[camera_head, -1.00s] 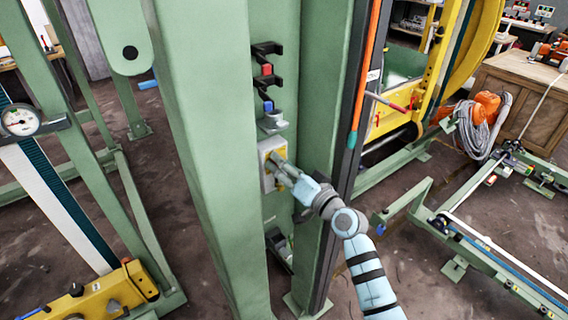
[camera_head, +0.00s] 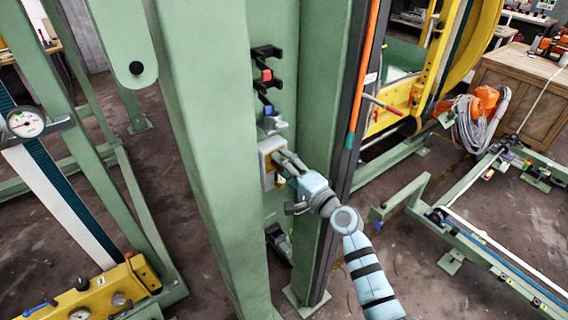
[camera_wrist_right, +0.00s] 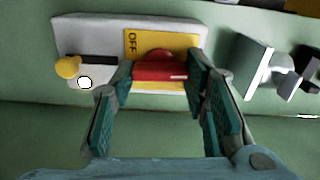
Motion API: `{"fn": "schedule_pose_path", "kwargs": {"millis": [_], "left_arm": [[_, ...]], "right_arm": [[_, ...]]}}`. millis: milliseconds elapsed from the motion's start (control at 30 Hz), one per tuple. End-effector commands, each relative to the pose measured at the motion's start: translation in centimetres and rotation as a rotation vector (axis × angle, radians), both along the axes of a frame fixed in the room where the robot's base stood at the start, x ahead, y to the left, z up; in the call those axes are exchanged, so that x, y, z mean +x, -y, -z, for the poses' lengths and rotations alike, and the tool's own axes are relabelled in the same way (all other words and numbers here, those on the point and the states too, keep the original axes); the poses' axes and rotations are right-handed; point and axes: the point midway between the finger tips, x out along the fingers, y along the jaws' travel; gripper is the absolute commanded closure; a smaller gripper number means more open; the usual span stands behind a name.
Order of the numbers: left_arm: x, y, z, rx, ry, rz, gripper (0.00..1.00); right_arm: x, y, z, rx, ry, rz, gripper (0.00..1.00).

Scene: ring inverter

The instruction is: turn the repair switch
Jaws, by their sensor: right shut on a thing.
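The repair switch is a grey box with a yellow plate (camera_head: 267,160), fixed to the inner face of the green column. The right wrist view shows its yellow plate (camera_wrist_right: 113,42) with the word OFF and its red handle (camera_wrist_right: 160,71). My right gripper (camera_head: 284,163) reaches in from the lower right. In the right wrist view its fingers (camera_wrist_right: 161,82) stand on both sides of the red handle and are shut on it, partly hiding its ends. The handle lies crosswise between the fingers in that view. My left gripper is out of view.
Green column walls (camera_head: 208,140) flank the switch closely. Black brackets with a red and a blue part (camera_head: 266,75) are above it. An orange and teal rod (camera_head: 363,70) runs along the right column edge. A yellow knob (camera_wrist_right: 67,67) sits beside the plate.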

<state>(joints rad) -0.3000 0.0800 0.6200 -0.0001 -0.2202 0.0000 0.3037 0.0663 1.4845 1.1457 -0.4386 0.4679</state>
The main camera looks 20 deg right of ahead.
Motion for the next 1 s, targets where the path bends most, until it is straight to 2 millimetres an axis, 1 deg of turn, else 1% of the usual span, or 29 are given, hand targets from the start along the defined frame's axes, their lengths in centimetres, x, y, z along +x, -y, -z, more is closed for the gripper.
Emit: {"fn": "schedule_pose_path", "kwargs": {"millis": [300, 700, 733, 800, 833, 1000], "left_arm": [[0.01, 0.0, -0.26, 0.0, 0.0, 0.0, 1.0], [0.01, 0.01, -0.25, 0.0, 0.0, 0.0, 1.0], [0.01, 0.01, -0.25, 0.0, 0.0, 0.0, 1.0], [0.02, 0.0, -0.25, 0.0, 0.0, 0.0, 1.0], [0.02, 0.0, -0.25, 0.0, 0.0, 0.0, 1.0], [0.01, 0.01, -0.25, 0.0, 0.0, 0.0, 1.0]], "right_arm": [[-0.05, -0.03, 0.21, 0.07, -0.032, -0.001, 0.86], [-0.06, -0.04, 0.25, 0.076, -0.034, -0.001, 0.86], [-0.06, -0.04, 0.25, 0.076, -0.034, -0.002, 0.54], [-0.05, -0.04, 0.22, 0.075, -0.033, -0.001, 0.43], [-0.05, -0.03, 0.2, 0.075, -0.033, -0.001, 0.38], [-0.03, -0.02, 0.13, 0.075, -0.032, -0.001, 0.38]]}}
